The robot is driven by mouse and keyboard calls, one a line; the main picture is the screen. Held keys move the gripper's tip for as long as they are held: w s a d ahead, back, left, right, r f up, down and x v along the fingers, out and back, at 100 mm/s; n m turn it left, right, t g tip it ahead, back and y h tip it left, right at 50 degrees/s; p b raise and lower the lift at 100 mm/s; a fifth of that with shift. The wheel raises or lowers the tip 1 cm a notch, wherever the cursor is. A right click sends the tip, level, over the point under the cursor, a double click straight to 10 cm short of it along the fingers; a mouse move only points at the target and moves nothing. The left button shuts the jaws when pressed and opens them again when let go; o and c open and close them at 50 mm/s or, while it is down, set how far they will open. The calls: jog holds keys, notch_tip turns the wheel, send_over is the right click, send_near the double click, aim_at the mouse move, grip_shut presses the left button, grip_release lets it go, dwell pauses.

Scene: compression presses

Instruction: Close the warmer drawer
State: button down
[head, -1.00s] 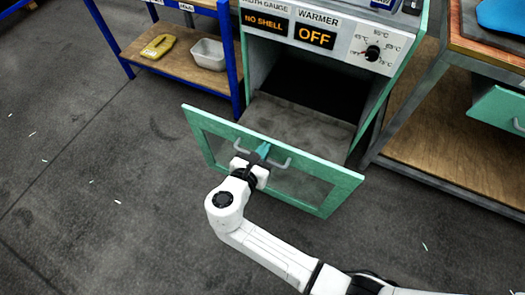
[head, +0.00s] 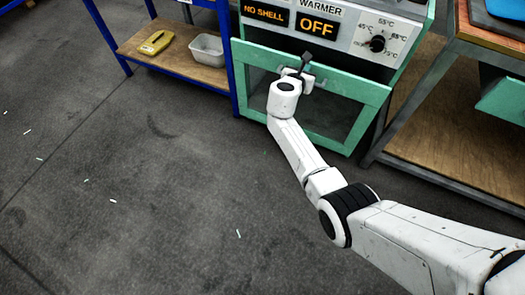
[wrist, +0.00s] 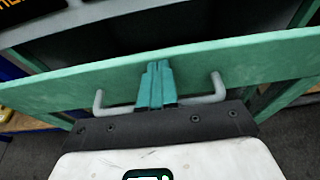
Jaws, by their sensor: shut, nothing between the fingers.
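The warmer drawer has a green-framed front with a dark window (head: 335,112). In the head view this front stands close to the warmer cabinet. In the wrist view a dark gap shows between the drawer front's top edge (wrist: 250,62) and the cabinet, so it is still a little open. My gripper (head: 304,62) is at the upper middle of the front. In the wrist view its teal fingers (wrist: 156,84) are together, between the two posts of the grey handle (wrist: 215,90), and appear to press on the front. The handle's middle is hidden behind my gripper.
The warmer panel (head: 350,32) above reads OFF and carries a dial (head: 377,44). A blue shelf (head: 122,65) with a yellow device (head: 156,42) and a grey bin (head: 207,48) stands left. A wooden-topped bench (head: 485,50) stands right.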

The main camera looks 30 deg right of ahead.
jog(key=w+d+b, duration=0.3)
jog(key=w+d, duration=0.1)
jog(key=d, duration=0.2)
jog(key=shift+w+d+r+b, duration=0.15)
jog(key=shift+w+b, duration=0.15)
jog(key=shift+w, duration=0.1)
jog(key=shift+d+r, duration=0.1)
jog(key=f+p+v, duration=0.1)
jog(key=p+v, duration=0.6)
jog(key=v, duration=0.7)
jog(key=shift+s+a+f, duration=0.15)
jog(key=shift+a+f, duration=0.2)
